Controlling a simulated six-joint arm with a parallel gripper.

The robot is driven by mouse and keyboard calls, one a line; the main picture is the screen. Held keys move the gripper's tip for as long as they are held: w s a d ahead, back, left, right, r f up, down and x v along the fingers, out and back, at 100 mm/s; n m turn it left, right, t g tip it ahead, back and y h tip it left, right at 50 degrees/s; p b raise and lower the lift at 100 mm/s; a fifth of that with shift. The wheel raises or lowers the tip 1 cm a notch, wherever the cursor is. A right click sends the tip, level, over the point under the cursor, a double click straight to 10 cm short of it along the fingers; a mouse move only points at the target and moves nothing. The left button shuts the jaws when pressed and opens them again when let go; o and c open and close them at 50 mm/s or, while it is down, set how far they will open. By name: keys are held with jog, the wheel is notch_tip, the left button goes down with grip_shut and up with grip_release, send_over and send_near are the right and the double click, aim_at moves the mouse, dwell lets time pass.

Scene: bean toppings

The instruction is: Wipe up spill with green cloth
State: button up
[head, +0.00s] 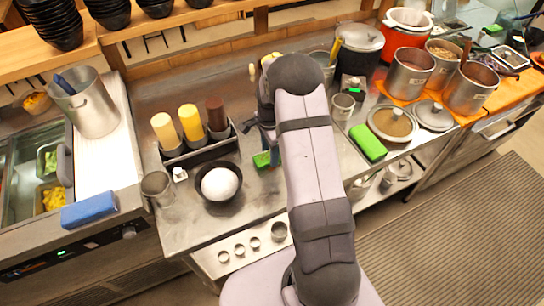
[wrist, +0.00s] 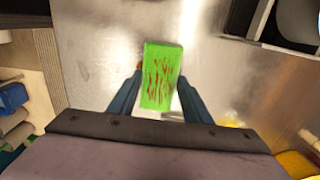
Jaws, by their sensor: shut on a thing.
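My gripper (wrist: 160,86) is shut on a green cloth (wrist: 162,62), which lies between its two blue-grey fingers in the wrist view. The cloth's upper face carries several dark red streaks. In the head view the cloth (head: 262,159) shows as a small green patch at the counter, left of my arm and right of the bowl. My gripper (head: 264,142) is partly hidden there by my arm. The cloth is at or just above the steel counter (wrist: 100,40); I cannot tell if it touches. No separate spill is clear on the visible metal.
A black bowl with a white ball (head: 220,183) and a bottle rack (head: 196,147) stand left of my gripper. A blue block (head: 90,209) lies far left.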

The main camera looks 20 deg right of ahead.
jog(key=shift+w, duration=0.5)
jog(key=shift+s, duration=0.1)
dwell(0.3)
jog(key=shift+s+f+p, duration=0.1)
jog(key=shift+s+p, duration=0.4)
jog(key=shift+s, duration=2)
jog(key=shift+w, duration=0.15)
jog(key=shift+w+b, duration=0.5)
jog(key=shift+w, duration=1.9)
